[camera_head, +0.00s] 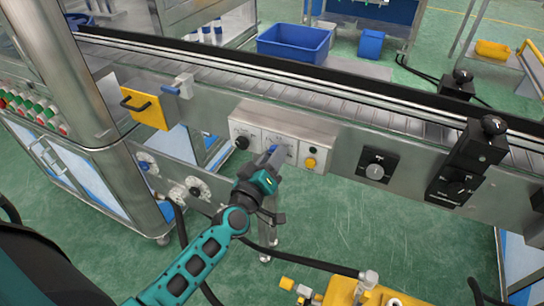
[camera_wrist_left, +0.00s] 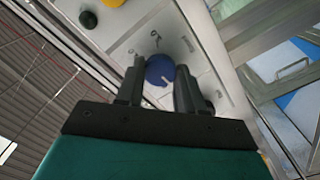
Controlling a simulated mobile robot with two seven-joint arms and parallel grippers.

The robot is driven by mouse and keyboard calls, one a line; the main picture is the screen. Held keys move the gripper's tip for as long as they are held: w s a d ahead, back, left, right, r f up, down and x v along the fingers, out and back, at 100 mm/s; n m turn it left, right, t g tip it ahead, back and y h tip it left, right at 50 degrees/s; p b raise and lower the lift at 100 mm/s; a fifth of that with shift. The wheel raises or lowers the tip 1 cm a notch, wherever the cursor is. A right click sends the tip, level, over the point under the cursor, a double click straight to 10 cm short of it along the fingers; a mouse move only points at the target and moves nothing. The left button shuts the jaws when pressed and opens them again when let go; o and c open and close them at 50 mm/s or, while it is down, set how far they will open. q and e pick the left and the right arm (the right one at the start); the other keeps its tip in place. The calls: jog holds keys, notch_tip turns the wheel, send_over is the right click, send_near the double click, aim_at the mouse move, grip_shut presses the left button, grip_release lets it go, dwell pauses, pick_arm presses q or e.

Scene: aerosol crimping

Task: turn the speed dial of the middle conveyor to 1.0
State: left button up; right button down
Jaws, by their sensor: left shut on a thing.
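The blue dial (camera_wrist_left: 160,70) is on the pale panel of the control box (camera_head: 314,138) on the conveyor's side. My right gripper is not in view.
A black knob (camera_head: 242,143) sits left on the same box, and a yellow button (camera_head: 310,162) sits right. A separate dial plate (camera_head: 377,166) and black boxes (camera_head: 452,187) are further right. Yellow equipment (camera_head: 365,293) stands below.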

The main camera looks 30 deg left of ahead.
pick_arm(q)
jog(key=n, duration=0.5)
jog(key=shift+n, duration=0.3)
dwell(0.4)
jog(key=o, duration=1)
jog(key=shift+o, duration=0.2)
jog(key=shift+s, duration=0.15)
jog(key=s, duration=1.2)
jog(key=shift+s+d+b, duration=0.35)
jog(key=shift+d+b, duration=0.05)
jog(key=shift+b, duration=0.05)
